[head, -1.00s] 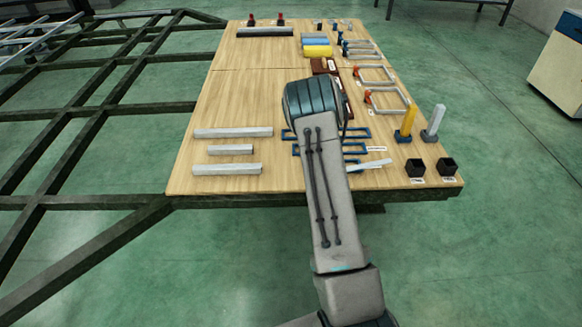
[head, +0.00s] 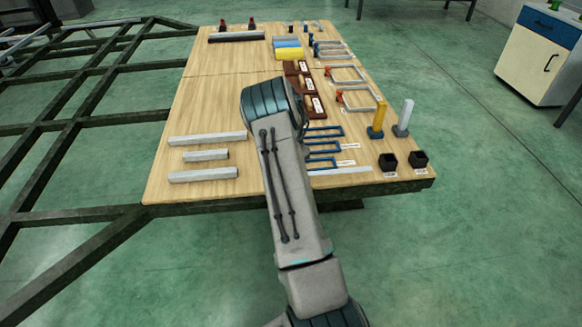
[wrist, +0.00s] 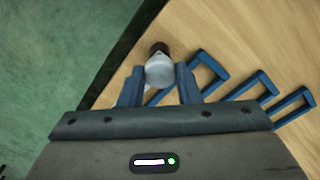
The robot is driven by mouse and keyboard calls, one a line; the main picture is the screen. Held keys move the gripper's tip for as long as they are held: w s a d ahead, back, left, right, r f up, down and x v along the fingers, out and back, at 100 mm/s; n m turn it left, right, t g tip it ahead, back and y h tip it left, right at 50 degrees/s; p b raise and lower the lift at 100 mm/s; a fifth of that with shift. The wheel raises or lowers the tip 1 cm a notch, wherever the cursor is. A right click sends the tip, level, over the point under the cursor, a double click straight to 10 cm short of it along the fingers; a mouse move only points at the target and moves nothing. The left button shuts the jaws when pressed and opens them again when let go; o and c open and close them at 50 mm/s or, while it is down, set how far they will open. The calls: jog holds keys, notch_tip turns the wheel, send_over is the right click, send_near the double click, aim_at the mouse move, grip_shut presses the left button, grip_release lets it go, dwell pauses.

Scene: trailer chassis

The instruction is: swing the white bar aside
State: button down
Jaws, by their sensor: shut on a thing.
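The white bar (head: 340,171) lies at the near right of the wooden board, nearly level, close to the front edge. Its left part is hidden behind my arm. In the wrist view my gripper (wrist: 160,70) has its two blue fingers closed on the sides of a whitish rounded piece. I take this piece for part of the white bar, but its join to the bar is hidden. A dark brown tip shows just beyond it. In the head view the fingers are hidden behind my wrist.
Blue rectangular frames (head: 323,147) lie just behind the bar. Black cups (head: 388,162) and upright yellow (head: 377,118) and grey (head: 403,117) posts stand to the right. Pale bars (head: 203,174) lie at left on the wooden board (head: 165,190). Green floor is clear in front.

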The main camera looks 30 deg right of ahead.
jog(key=c, duration=1.1)
grip_release()
jog(key=shift+o, duration=0.2)
notch_tip(320, 180, up, 14)
jog(key=p, duration=0.3)
jog(key=shift+f, duration=0.1)
